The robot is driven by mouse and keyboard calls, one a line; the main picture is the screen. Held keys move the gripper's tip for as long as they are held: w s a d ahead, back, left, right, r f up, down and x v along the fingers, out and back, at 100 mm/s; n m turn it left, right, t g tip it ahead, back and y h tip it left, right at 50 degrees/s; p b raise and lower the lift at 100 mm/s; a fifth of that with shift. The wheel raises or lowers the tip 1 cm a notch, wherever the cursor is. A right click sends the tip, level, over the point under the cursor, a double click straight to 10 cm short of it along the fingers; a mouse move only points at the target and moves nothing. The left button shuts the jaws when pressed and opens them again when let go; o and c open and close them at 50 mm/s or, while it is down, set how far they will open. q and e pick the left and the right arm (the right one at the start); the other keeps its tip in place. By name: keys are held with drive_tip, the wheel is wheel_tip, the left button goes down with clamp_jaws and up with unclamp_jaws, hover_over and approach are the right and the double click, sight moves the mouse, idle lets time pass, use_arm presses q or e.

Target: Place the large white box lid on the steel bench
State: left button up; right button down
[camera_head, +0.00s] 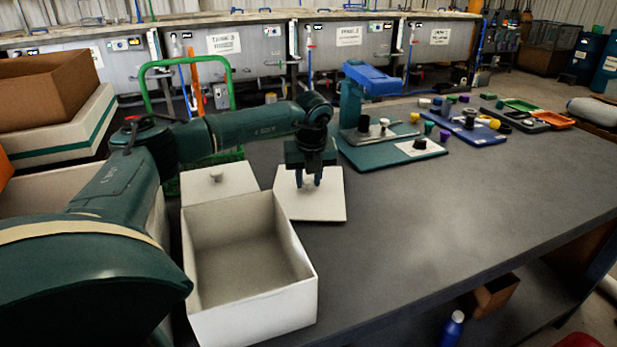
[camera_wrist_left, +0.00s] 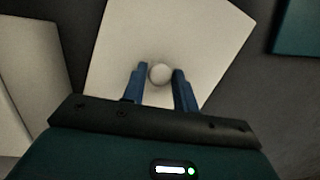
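The large white box lid (camera_head: 329,202) lies flat and low over the steel bench (camera_head: 440,225), just behind and right of the open white box (camera_head: 312,285). I cannot make out a gap under it. My left gripper (camera_head: 308,181) points straight down at the lid's round knob. In the left wrist view the two blue fingers of this gripper (camera_wrist_left: 160,78) stand close against both sides of the knob, and the lid (camera_wrist_left: 205,45) spreads out below them. The open box is empty. My right gripper is not in view.
A second white lid (camera_head: 235,184) with a knob sits behind the open box. A green plate with a stand (camera_head: 390,155) and trays of small parts (camera_head: 470,130) lie farther back. Cartons (camera_head: 50,135) are stacked at the left. The bench's right front is clear.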

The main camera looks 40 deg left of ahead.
sight(311, 198)
use_arm(q)
drive_tip(key=o, duration=0.3)
drive_tip(key=shift+o, duration=0.2)
drive_tip(key=v, duration=1.2)
drive_tip(key=shift+r, duration=0.15)
